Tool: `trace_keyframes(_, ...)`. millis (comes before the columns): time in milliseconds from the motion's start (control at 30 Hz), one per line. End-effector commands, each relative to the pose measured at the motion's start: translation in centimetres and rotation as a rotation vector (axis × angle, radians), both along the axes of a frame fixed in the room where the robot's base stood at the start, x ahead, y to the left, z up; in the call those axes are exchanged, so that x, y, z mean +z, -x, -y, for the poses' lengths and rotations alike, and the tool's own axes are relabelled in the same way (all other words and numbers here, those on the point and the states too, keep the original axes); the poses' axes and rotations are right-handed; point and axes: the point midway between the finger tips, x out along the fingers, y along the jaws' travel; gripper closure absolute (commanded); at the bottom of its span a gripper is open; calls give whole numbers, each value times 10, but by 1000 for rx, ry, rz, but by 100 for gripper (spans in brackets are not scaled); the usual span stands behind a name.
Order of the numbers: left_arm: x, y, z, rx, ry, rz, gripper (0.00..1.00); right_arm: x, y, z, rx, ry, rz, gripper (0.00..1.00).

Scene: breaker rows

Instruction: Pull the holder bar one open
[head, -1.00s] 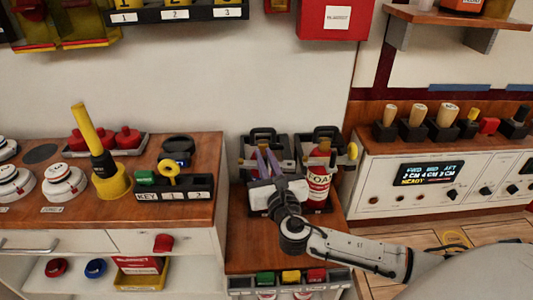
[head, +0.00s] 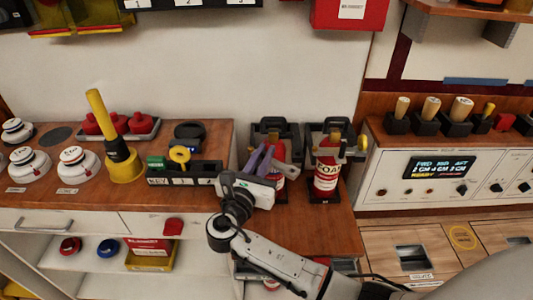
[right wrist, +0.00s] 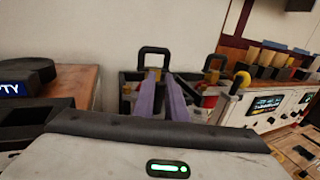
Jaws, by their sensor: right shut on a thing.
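Two black holders stand side by side on the wooden top, each with a red extinguisher. The left holder (head: 288,131) is partly hidden behind my right gripper; its red extinguisher (head: 281,183) shows beside the fingers. A grey bar (head: 290,171) crosses low in front of it, by the purple fingertips. My right gripper (head: 261,160) is shut on this bar; the contact itself is mostly hidden. In the right wrist view the purple fingers (right wrist: 163,92) reach toward the holder. The right holder (head: 340,130) has a bar with a yellow knob (head: 362,143). My left gripper is not in view.
A key rack (head: 185,178) and a yellow plunger-shaped thing (head: 122,160) stand left of the holders. A control panel (head: 440,165) with a row of handles stands to the right. A red box (head: 349,13) hangs on the wall above.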

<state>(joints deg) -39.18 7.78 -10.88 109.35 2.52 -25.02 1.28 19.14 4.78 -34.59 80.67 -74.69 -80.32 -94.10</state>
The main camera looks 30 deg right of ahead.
Motion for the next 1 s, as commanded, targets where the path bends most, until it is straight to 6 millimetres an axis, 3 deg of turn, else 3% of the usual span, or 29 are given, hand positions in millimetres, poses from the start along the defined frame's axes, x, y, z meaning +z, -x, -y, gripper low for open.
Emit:
trace_keyframes(333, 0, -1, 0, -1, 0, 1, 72, 1, 0, 0, -2, 1, 4, 100)
trace_keyframes(367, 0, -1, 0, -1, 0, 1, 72, 1, 0, 0, -2, 1, 4, 87)
trace_keyframes(467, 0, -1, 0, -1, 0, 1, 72, 1, 0, 0, -2, 1, 4, 70)
trace_keyframes(767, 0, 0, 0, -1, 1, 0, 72, 0, 0, -1, -2, 0, 1, 69)
trace_keyframes(1000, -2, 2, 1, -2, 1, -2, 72, -1, 20, -23, 0, -4, 1, 69)
